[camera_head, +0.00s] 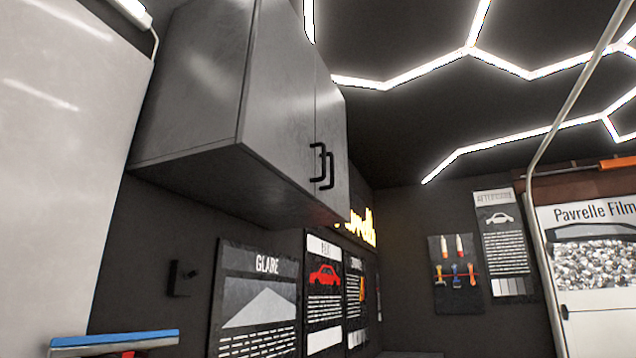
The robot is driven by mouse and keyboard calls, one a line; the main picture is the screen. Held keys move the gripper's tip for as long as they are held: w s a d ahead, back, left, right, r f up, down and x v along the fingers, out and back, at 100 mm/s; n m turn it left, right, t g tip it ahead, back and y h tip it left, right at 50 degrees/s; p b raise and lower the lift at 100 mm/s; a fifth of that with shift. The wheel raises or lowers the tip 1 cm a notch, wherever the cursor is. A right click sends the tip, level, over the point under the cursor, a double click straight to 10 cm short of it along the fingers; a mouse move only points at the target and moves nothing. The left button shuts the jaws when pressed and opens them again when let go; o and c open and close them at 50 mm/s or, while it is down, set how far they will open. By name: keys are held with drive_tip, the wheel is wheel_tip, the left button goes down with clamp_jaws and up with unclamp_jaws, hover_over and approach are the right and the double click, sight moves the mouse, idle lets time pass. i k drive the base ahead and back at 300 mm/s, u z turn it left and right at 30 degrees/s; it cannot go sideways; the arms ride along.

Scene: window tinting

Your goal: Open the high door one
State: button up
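A dark grey wall cabinet (212,95) hangs high on the left wall in the head view. Its front has a near door (278,110) and a far door (331,125), both closed, with a thin vertical seam between them. A black bar handle (316,163) sits low on the near door beside the seam, and a second black handle (329,171) sits low on the far door. Which of the two is door one cannot be told. My gripper is not in view.
Below the cabinet, posters such as the GLARE board (256,300) line the dark wall. A blue-edged tool (115,340) shows at the lower left. A pale pole (540,150) rises at the right. The space before the cabinet doors looks clear.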

sight(276, 125)
drive_tip(key=i, duration=1.1)
drive_tip(key=u, duration=0.25)
